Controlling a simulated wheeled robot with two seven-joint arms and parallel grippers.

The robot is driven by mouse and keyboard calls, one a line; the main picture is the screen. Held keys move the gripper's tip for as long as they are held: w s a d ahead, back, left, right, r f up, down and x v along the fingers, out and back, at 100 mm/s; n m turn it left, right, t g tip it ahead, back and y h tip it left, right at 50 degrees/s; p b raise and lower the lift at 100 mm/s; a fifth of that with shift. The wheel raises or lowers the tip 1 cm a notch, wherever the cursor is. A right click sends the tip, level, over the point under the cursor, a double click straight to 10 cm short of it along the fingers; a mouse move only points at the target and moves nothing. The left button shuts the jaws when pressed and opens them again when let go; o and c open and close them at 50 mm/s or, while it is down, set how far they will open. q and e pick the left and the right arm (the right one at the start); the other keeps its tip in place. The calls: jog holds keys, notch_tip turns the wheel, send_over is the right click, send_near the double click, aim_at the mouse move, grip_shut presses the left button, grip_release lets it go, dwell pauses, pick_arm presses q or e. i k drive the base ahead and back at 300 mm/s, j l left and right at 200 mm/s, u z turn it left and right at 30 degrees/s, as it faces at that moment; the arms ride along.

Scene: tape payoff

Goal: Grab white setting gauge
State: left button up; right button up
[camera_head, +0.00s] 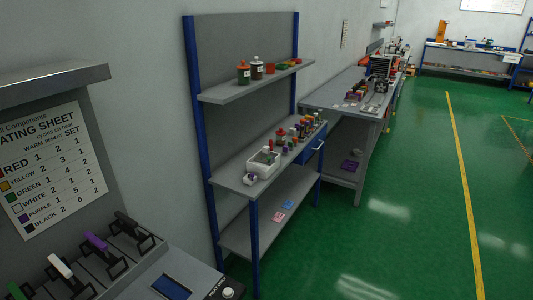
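A white-handled piece (61,266) sits in a black bracket on a grey slotted unit at the lower left. It may be the white setting gauge; I cannot tell for sure. Beside it in the same row are a purple-handled piece (96,241), a black-handled piece (127,223) and a green-handled piece (16,291), partly cut off by the frame edge. Neither of my grippers shows.
A rating sheet (52,170) hangs above the row. A panel with a blue screen (171,287) and a knob stands at its right. A blue-framed shelf (232,182) holds a white bin (263,165) and several bottles. Green floor (400,210) is open at right.

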aim_at(265, 149)
jog(key=i+l+z, duration=0.15)
jog(key=i+l, duration=0.6)
jog(key=i, duration=0.15)
